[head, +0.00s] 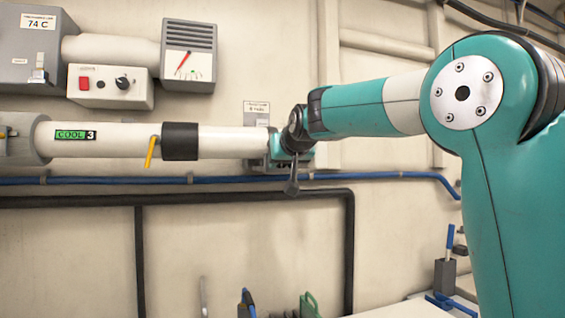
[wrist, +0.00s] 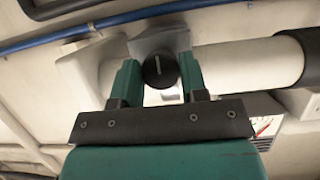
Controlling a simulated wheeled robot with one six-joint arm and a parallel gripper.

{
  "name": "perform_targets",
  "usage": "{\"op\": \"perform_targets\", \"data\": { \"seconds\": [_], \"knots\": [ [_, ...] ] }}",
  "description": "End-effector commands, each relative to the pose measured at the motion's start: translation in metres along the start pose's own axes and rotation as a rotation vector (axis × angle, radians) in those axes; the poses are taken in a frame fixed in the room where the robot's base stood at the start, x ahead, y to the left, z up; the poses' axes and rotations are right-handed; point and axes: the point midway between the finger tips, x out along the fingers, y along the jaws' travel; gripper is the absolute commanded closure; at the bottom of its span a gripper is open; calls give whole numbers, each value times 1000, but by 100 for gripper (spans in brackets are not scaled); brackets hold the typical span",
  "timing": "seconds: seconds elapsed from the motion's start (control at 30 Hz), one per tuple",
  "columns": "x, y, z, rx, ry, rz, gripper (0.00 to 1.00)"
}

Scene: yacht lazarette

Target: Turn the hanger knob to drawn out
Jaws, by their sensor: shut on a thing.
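The hanger knob (wrist: 159,70) is a round black knob with a pale line on its face, standing nearly upright in the wrist view. It sits on a grey bracket (wrist: 158,40) at a white pipe (wrist: 238,63). My gripper (wrist: 159,72) has its two green fingers on either side of the knob, shut on it. In the head view, my gripper is mostly hidden behind my wrist, at the right end of the pipe (head: 222,141). The knob itself is hidden there. Part of the grey bracket (head: 256,164) shows.
A label plate (head: 256,108) is above the bracket. The pipe carries a black sleeve (head: 180,141) and a yellow lever (head: 151,151). A blue hose (head: 230,180) runs below. A gauge (head: 188,64) and control box (head: 110,86) are at upper left.

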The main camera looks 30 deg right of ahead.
Motion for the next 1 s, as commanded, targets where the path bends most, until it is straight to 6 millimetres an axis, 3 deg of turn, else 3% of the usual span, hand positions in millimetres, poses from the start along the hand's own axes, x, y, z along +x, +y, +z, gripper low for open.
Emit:
{"op": "perform_targets", "data": {
  "seconds": [0.27,0.3,0.4,0.77,0.87,1.0],
  "knots": [
    [1,1,1,1,-3,2,84],
    [1,1,1,0,-3,2,58],
    [1,0,1,0,-3,1,37],
    [-5,0,0,-1,0,0,37],
    [-17,0,0,-1,3,0,37],
    [-48,0,1,-1,4,-2,37]
  ]
}}
